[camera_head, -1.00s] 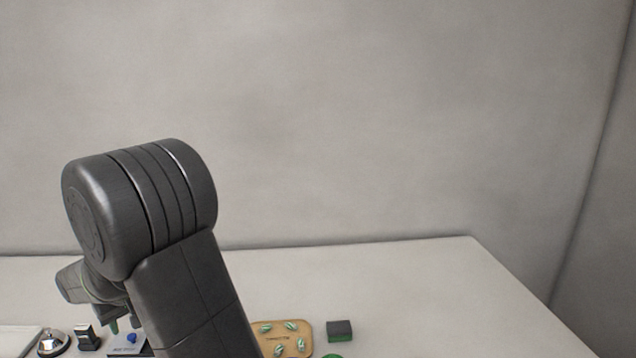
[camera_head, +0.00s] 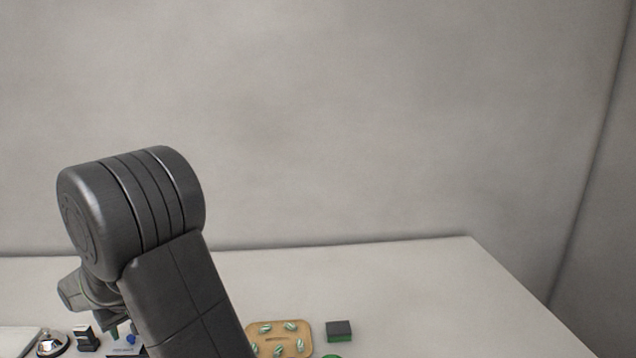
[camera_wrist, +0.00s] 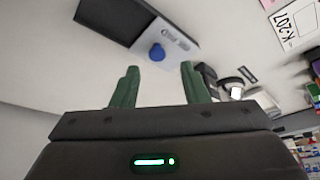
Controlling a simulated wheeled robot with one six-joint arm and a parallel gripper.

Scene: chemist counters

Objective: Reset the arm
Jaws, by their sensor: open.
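My gripper (camera_wrist: 158,88) shows in the wrist view with its two green fingers apart and nothing between them. In the head view my gripper (camera_head: 118,331) is small and partly hidden behind my arm, at the lower left above the counter. Beyond the fingers in the wrist view is a pale block with a blue knob (camera_wrist: 157,52) and a dark panel beside it. The blue knob also shows in the head view (camera_head: 131,339), close to the gripper. The gripper does not appear to touch it.
On the counter (camera_head: 400,285) stand a silver bell (camera_head: 52,343), a small black-and-white item (camera_head: 86,338), a wooden tray (camera_head: 306,330) with several green-striped pieces, a dark green box (camera_head: 339,331) and a green round thing (camera_head: 331,356). The counter's right side is clear. A wall rises behind.

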